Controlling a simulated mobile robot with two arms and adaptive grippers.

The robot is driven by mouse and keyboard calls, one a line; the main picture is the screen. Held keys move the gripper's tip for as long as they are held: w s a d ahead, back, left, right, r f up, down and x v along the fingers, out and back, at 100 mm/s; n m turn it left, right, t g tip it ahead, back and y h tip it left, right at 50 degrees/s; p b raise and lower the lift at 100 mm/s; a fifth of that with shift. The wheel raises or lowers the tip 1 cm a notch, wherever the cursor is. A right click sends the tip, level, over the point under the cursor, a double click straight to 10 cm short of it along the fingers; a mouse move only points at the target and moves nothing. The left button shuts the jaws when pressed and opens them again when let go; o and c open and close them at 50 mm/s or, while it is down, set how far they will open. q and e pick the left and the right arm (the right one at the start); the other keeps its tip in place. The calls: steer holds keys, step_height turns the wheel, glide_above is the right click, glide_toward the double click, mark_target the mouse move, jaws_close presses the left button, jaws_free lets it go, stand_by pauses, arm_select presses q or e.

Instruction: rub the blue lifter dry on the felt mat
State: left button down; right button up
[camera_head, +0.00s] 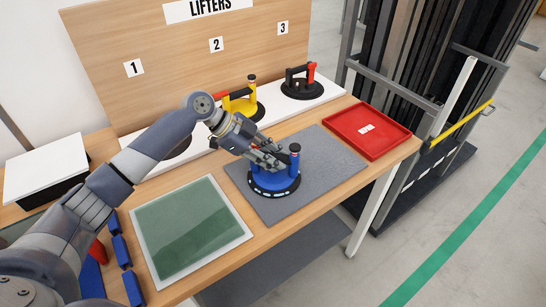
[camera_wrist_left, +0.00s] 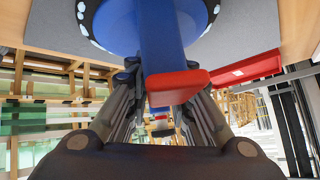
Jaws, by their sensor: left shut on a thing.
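The blue lifter (camera_head: 275,180) has a round suction pad with a dark rim carrying white marks, and a blue handle. In the head view it is on the grey felt mat (camera_head: 325,165), pad down; I cannot tell how firmly it touches. My left gripper (camera_head: 276,160) is shut on the lifter's handle. In the left wrist view the blue lifter (camera_wrist_left: 162,45) shows its handle with a red end between the fingers of my left gripper (camera_wrist_left: 160,90). The fingers hide part of the handle. My right gripper is not in view.
A red tray (camera_head: 367,130) lies right of the mat, and a glass panel (camera_head: 190,230) lies left of it. Behind, a yellow lifter (camera_head: 240,103) and a black-and-red lifter (camera_head: 301,83) stand on a white shelf before a numbered board. A white-topped box (camera_head: 47,165) is far left.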

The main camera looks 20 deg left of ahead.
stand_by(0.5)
arm_select(q)
steer(key=shift+w+d, duration=0.15)
steer(key=w+d+b, duration=0.1)
steer(key=w, duration=0.1)
steer(key=w+d+b, duration=0.1)
steer(key=w+d, duration=0.1)
steer(key=shift+d+f, duration=0.1)
steer(key=w+d+b, duration=0.2)
steer(key=w, duration=0.1)
steer(key=shift+w+d, duration=0.15)
steer(key=shift+d, duration=0.15)
steer(key=shift+w+d+b, duration=1)
steer(key=shift+w, duration=0.25)
steer(key=shift+w+d+b, duration=0.95)
steer(key=shift+w+b, duration=0.05)
steer(key=shift+w, duration=0.25)
